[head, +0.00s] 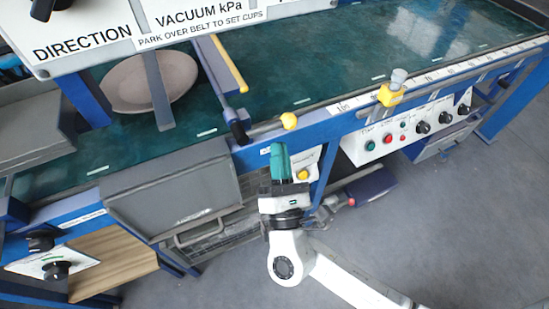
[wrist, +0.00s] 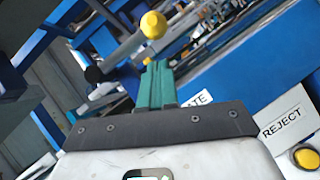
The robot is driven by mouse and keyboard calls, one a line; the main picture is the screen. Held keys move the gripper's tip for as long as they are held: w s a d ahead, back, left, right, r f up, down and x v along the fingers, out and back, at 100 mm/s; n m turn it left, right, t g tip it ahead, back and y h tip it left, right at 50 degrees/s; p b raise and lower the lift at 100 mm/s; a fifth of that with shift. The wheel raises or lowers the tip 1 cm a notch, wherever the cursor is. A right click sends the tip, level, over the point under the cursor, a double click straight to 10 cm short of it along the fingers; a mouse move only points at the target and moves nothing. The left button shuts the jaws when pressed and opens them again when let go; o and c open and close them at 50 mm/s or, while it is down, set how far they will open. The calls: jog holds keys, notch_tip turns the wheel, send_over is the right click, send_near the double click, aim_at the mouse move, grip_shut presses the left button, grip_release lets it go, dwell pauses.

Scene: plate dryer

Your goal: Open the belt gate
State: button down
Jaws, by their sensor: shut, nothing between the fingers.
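The belt gate (head: 229,64) is a blue bar with a yellow top edge, reaching over the green belt. Its near end meets a dark pivot (head: 239,133). A short lever with a yellow ball knob (head: 289,121) sticks out to the right from there. In the wrist view the yellow knob (wrist: 153,25) is just beyond my fingertips and the dark pivot (wrist: 93,75) is to their left. My gripper (head: 280,149) has green fingers, shut and empty, just below the knob in the head view. Its fingers also show in the wrist view (wrist: 157,70). I cannot tell whether they touch the lever.
A pale round plate (head: 187,78) lies on the belt (head: 330,50) left of the gate, partly behind a blue post. A yellow slider (head: 390,95) sits on the front rail. A control panel (head: 400,130) is at right. A grey box (head: 175,190) hangs at left.

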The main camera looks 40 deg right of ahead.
jog(key=s+a+f+b, duration=0.1)
jog(key=s+a+f, duration=0.1)
jog(key=s+f, duration=0.5)
jog(key=shift+s+a, duration=0.4)
jog(key=shift+s, duration=0.2)
jog(key=shift+r, duration=0.1)
